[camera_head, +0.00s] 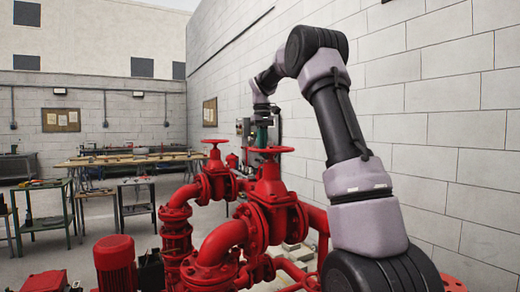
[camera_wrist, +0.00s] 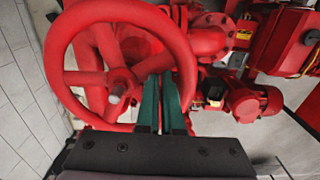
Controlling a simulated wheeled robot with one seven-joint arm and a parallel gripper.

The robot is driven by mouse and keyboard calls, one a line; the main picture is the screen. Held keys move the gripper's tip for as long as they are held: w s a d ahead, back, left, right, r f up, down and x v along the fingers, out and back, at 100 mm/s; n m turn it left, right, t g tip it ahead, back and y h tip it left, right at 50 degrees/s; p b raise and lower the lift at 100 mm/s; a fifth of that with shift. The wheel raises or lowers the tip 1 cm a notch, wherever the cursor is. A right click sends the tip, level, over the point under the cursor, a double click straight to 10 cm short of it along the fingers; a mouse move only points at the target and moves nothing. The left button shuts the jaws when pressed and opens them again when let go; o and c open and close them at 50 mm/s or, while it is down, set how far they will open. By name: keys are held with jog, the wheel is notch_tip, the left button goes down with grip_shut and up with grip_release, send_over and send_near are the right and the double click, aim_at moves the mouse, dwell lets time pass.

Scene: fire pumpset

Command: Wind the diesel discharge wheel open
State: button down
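The red handwheel (camera_head: 270,150) sits level on top of the nearer red gate valve (camera_head: 272,195). In the wrist view the wheel (camera_wrist: 60,70) fills the upper left, with its spokes and pale hub tip in sight. My gripper (camera_head: 262,142) points down at the wheel's far side. In the wrist view its two green fingers (camera_wrist: 162,88) lie at the wheel's right side, by a spoke and the rim, with a narrow gap between them. I cannot tell whether the fingers press on the wheel.
A second red valve with its own handwheel (camera_head: 215,142) stands behind to the left. A red motor (camera_head: 115,262) stands at the lower left. A block wall (camera_head: 440,110) runs close along the right. Workbenches (camera_head: 130,160) stand farther back, with open floor before them.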

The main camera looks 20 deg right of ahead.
jog(key=s+d, duration=0.1)
jog(key=d, duration=0.1)
jog(key=s+d, duration=0.2)
jog(key=d, duration=0.1)
jog(key=w+d, duration=0.1)
jog(key=d, duration=0.1)
jog(key=shift+d, duration=0.25)
jog(key=w, duration=0.6)
jog(key=shift+w+d, duration=0.2)
jog(key=shift+w, duration=0.15)
jog(key=a, duration=0.1)
jog(key=w+a, duration=0.1)
jog(key=a, duration=0.1)
jog(key=shift+w+a, duration=0.25)
jog(key=shift+w, duration=0.05)
jog(key=a, duration=0.1)
jog(key=s+a, duration=0.2)
jog(key=a, duration=0.1)
jog(key=s, duration=0.2)
jog(key=s+d, duration=0.1)
jog(key=s, duration=0.1)
jog(key=s+d, duration=0.1)
jog(key=s, duration=0.2)
jog(key=shift+d, duration=0.25)
jog(key=shift+w+a+r, duration=0.1)
jog(key=shift+w+a, duration=0.1)
jog(key=shift+a, duration=0.25)
notch_tip(320, 180, up, 8)
